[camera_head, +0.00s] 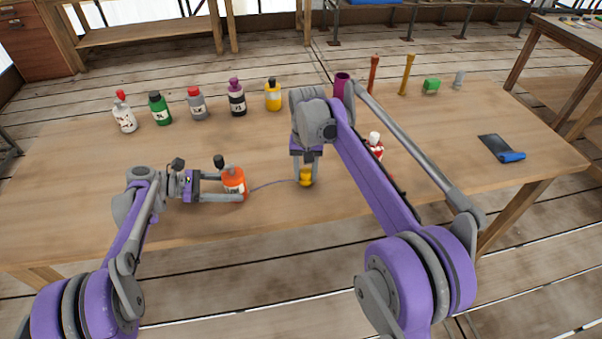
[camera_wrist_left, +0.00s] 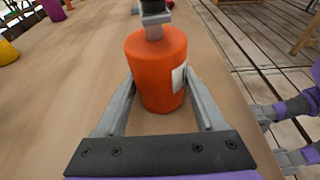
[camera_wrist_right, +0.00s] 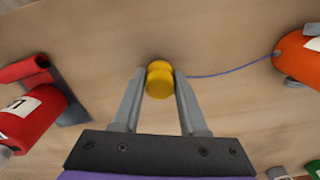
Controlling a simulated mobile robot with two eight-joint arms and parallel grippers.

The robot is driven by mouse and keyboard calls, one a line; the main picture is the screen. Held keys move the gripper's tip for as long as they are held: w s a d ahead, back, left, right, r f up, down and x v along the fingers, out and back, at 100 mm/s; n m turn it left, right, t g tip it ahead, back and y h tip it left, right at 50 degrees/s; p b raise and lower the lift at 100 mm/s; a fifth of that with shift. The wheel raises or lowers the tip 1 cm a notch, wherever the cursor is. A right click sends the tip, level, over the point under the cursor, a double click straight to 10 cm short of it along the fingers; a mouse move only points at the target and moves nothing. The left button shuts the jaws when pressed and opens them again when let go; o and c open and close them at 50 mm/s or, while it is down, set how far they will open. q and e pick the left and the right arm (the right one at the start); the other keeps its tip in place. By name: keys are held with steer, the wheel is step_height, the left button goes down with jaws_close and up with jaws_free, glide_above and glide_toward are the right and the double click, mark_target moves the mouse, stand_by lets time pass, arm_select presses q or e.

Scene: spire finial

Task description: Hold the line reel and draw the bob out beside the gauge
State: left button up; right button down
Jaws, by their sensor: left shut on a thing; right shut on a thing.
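The line reel is an orange bottle-like body (camera_head: 234,180) with a black top, upright near the table's front. My left gripper (camera_head: 243,188) is shut around it from the left; it also shows between the fingers in the left wrist view (camera_wrist_left: 157,75). A yellow bob (camera_head: 306,178) is held between the fingertips of my right gripper (camera_head: 306,172), right of the reel; the right wrist view shows it too (camera_wrist_right: 159,80). A thin blue line (camera_wrist_right: 225,72) runs from bob to reel, slightly curved. I cannot tell which thing is the gauge.
Several bottles, such as a green one (camera_head: 160,108), stand along the back. A dark sheet with a blue roll (camera_head: 501,148) lies at the right.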

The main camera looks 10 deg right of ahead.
steer(key=shift+d, duration=5.35)
steer(key=shift+a+f, duration=0.1)
steer(key=shift+a, duration=0.3)
steer(key=shift+a, duration=0.2)
steer(key=shift+f, duration=0.45)
steer(key=shift+c, duration=1.8)
jaws_free()
step_height(320, 180, up, 12)
